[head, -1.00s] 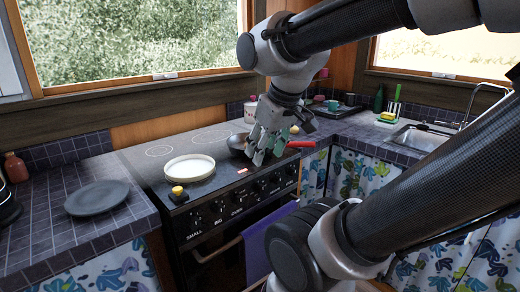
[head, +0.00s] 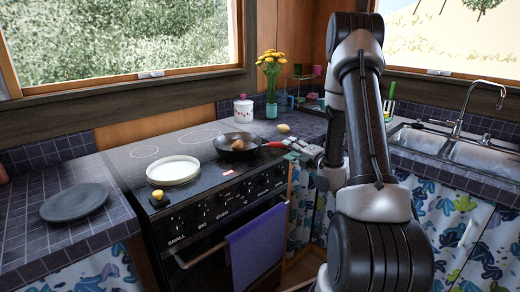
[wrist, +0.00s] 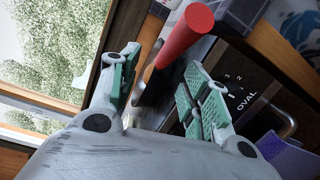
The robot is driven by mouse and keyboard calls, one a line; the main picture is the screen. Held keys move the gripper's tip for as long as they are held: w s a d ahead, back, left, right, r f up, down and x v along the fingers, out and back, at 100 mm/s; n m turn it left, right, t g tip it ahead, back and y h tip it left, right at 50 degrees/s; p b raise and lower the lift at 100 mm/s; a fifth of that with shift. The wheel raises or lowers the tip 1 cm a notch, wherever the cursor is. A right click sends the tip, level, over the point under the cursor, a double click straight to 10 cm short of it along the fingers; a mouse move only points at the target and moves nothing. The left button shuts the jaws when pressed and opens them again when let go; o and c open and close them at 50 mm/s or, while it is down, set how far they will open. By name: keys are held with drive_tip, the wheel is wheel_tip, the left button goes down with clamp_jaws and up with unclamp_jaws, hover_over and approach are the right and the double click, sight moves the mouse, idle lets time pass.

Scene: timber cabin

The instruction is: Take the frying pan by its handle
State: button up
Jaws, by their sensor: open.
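The frying pan (head: 225,149) is dark, with a red handle (head: 276,145) that points right, toward my gripper. It sits on the stove top (head: 203,133), and a brown roundish item (head: 238,144) lies in it. My gripper (head: 293,146) is at the end of the handle, partly hidden by my arm in the head view. In the wrist view my gripper (wrist: 163,92) is open, with green-padded fingers on either side of the red handle (wrist: 184,35). Whether a pad touches the handle I cannot tell.
A white round dish (head: 173,170) and a small yellow-topped item (head: 157,197) stand left of the pan. A yellow lemon-like item (head: 284,128), a white canister (head: 243,110) and a flower vase (head: 271,98) are behind it. A grey plate (head: 74,202) lies on the left counter.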

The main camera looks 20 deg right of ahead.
sight(286, 147)
drive_tip(key=shift+t, duration=0.4)
drive_tip(key=w, duration=0.5)
drive_tip(key=w+f, duration=0.1)
drive_tip(key=w, duration=0.1)
drive_tip(key=shift+w+a, duration=0.1)
drive_tip(key=shift+w, duration=0.05)
clamp_jaws()
